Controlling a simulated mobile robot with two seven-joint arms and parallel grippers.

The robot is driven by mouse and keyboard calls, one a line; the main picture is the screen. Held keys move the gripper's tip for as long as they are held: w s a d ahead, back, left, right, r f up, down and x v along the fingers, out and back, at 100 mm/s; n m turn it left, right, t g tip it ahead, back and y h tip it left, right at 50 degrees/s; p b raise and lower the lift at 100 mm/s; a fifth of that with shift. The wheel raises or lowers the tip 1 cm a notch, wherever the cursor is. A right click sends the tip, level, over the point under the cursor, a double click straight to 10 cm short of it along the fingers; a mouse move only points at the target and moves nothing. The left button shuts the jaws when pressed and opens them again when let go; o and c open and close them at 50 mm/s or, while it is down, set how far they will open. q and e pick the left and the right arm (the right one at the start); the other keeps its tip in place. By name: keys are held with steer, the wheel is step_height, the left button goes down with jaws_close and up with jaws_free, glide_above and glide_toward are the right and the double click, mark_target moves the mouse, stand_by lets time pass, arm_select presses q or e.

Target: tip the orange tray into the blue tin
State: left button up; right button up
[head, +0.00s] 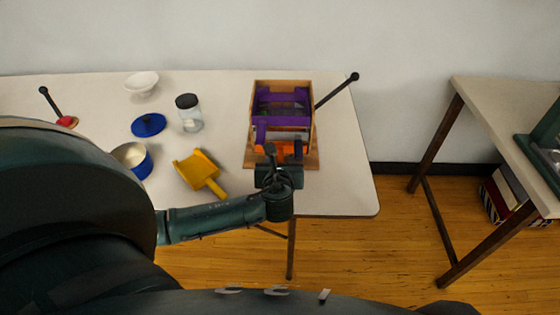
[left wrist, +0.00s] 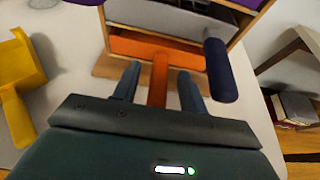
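The orange tray (head: 268,148) sits low in a wooden rack (head: 308,85) at the back right of the table. In the left wrist view its front (left wrist: 185,55) and an orange handle (left wrist: 158,80) face me. My left gripper (head: 283,150) is open. In the left wrist view its fingers (left wrist: 158,85) stand on either side of the handle, with visible gaps. The blue tin (head: 148,165) stands open at the left of the table, with a pale interior. The tray's contents are hidden. My right gripper is not in view.
A purple tray (head: 281,97) and a grey tray (left wrist: 175,17) sit above. A dark handle (left wrist: 220,70) juts beside my fingers. A yellow scoop (head: 195,170), glass jar (head: 190,122), blue lid (head: 148,125) and white bowl (head: 142,80) stand left. Table between jar and rack is clear.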

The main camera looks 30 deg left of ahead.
arm_select(q)
jaws_close()
stand_by(0.5)
steer(key=shift+r+p, duration=0.25)
steer(key=shift+p, duration=0.45)
